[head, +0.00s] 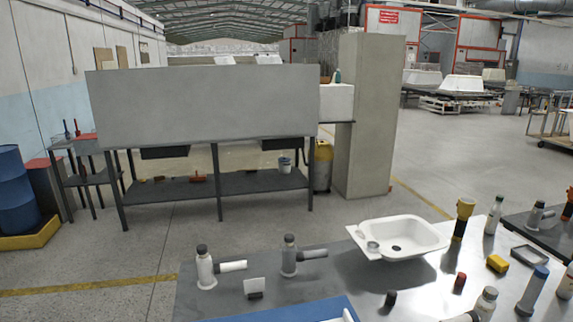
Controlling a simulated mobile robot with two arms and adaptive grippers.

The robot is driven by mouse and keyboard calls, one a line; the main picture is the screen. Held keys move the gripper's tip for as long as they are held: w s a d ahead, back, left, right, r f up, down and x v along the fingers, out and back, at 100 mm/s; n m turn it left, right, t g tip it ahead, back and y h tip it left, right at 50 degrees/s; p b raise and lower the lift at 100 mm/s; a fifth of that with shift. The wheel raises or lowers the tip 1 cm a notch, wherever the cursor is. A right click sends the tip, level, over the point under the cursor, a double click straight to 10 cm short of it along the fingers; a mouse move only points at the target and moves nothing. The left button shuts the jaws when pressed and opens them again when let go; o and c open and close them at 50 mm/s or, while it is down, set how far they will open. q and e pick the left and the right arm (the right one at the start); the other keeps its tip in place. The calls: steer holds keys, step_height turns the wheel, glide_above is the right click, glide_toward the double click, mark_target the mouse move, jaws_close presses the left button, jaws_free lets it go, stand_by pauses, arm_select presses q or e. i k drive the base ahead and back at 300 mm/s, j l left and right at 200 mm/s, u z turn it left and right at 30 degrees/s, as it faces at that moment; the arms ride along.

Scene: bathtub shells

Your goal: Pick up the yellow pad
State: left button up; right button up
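A small yellow block with a dark underside, which looks like the yellow pad (497,264), lies on the grey work table (340,275) at the lower right. It sits between a dark red-capped small cylinder (460,283) on its left and a dark-rimmed shallow tray (528,257) on its right. Nothing covers it. Neither of my grippers is in view.
A white basin (398,238) stands left of the pad. A yellow-topped tool (464,217) and a white bottle (494,214) stand behind it. A blue-capped bottle (532,291) stands in front at right. A blue mat (290,311) lies at the front edge.

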mark_target(499, 264)
steer(key=z, duration=1.4)
